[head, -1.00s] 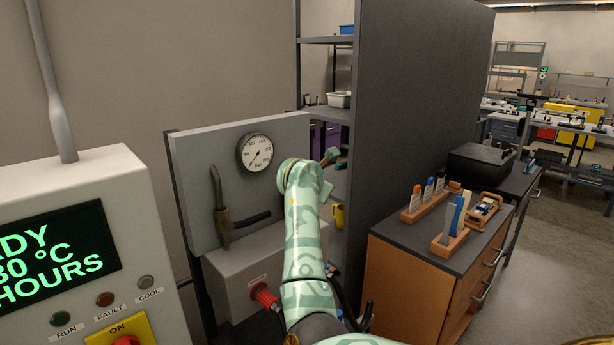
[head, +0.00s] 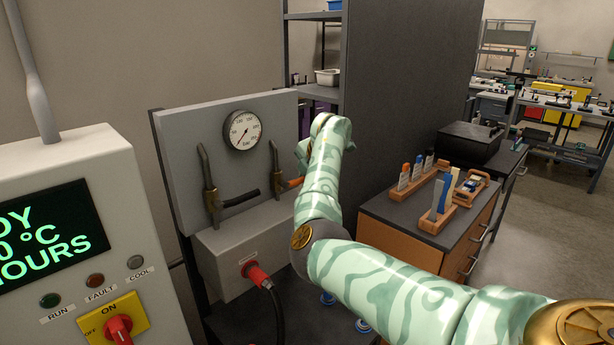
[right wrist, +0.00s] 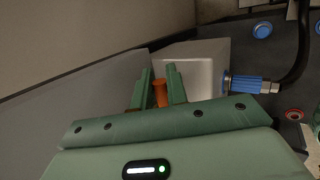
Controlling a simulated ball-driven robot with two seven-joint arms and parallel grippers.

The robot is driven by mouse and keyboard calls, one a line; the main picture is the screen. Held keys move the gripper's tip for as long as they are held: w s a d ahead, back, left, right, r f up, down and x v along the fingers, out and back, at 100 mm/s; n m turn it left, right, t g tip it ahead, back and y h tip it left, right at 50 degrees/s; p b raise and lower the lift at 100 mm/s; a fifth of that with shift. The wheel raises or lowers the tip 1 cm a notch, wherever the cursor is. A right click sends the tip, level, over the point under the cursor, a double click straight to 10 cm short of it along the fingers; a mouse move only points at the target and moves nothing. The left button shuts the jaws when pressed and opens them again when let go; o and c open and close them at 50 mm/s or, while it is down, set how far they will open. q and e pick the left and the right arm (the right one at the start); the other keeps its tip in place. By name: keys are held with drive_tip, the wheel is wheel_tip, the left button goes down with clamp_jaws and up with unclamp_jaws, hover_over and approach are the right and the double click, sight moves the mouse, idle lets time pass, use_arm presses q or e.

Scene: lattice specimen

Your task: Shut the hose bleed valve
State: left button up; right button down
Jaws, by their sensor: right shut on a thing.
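A grey panel (head: 180,150) carries a round gauge (head: 243,130) and two brass valves on pipes. The left valve (head: 212,200) has a black lever pointing right and slightly up. The right valve (head: 276,183) has an orange lever (head: 292,183), also pointing right; its outer end is hidden behind my right arm. Its orange part (right wrist: 161,93) also shows in the right wrist view, between the green fingers of my right gripper (right wrist: 161,85), which is shut on it. The head view hides this gripper behind the arm. My left gripper is not in view.
Below the panel, a grey box (head: 225,262) has a red hose coupling (head: 255,272) with a black hose. A control cabinet (head: 70,160) stands at left. A dark shelf side (head: 410,80) and a wooden cabinet with tool holders (head: 395,235) stand at right.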

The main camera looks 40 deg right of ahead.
drive_tip(key=shift+a+f+y, duration=0.1)
drive_tip(key=shift+f+y, duration=0.15)
drive_tip(key=shift+y, duration=0.05)
drive_tip(key=c, duration=1.5)
unclamp_jaws()
drive_tip(key=shift+o, duration=0.2)
drive_tip(key=shift+r, duration=0.1)
drive_tip(key=p+v, duration=0.3)
drive_tip(key=v, duration=1.3)
